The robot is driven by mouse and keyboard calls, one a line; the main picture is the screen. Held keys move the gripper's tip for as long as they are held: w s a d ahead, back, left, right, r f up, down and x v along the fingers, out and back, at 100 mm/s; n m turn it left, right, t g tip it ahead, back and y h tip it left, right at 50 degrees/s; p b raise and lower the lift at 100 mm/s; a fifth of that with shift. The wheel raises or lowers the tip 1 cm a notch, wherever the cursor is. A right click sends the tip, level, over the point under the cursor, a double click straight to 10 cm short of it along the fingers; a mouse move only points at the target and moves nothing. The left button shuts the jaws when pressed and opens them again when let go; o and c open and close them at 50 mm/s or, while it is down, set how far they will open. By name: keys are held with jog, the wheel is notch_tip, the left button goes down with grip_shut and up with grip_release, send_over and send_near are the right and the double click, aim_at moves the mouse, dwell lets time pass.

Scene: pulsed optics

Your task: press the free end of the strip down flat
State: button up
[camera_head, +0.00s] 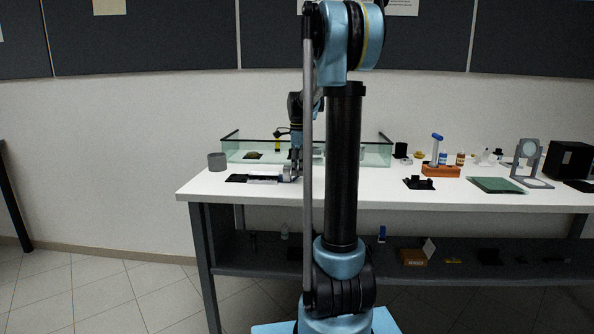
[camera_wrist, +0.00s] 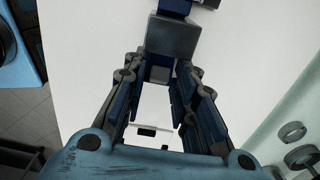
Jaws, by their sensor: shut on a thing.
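A flat pale strip or sheet (camera_head: 263,179) lies near the front left of the white bench, with dark pieces at both its ends. Which end is free, and whether it is raised, cannot be made out. My gripper (camera_head: 291,174) is low at its right end. In the wrist view my gripper's (camera_wrist: 158,76) fingers close in around a grey block (camera_wrist: 172,38) with a dark blue top, which stands at the fingertips. Between the fingers a white patch with a black mark (camera_wrist: 147,131) shows; I cannot tell if it is part of the strip.
A glass tank (camera_head: 375,153) stands behind my gripper, and a grey cup (camera_head: 217,161) to the left. To the right are a small black holder (camera_head: 419,183), an orange rack (camera_head: 441,171), a green plate (camera_head: 496,185) and a round lens stand (camera_head: 530,150). My arm hides the bench middle.

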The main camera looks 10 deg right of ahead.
jog(key=shift+s+d+f+t+y, duration=0.15)
jog(key=shift+d+y, duration=0.15)
jog(key=shift+y, duration=0.3)
jog(key=shift+d+f+t+y, duration=0.15)
jog(key=shift+d+y, duration=0.15)
jog(key=shift+y, duration=0.3)
jog(key=shift+s+d+f+t+y, duration=0.1)
jog(key=shift+d+f+t+y, duration=0.15)
jog(key=shift+y, duration=0.5)
jog(key=shift+s+d+f+t+y, duration=0.15)
jog(key=shift+d+f+y, duration=0.2)
jog(key=shift+y, duration=0.4)
jog(key=shift+w, duration=0.1)
jog(key=o, duration=0.8)
jog(key=shift+o, duration=0.2)
jog(key=v, duration=1.2)
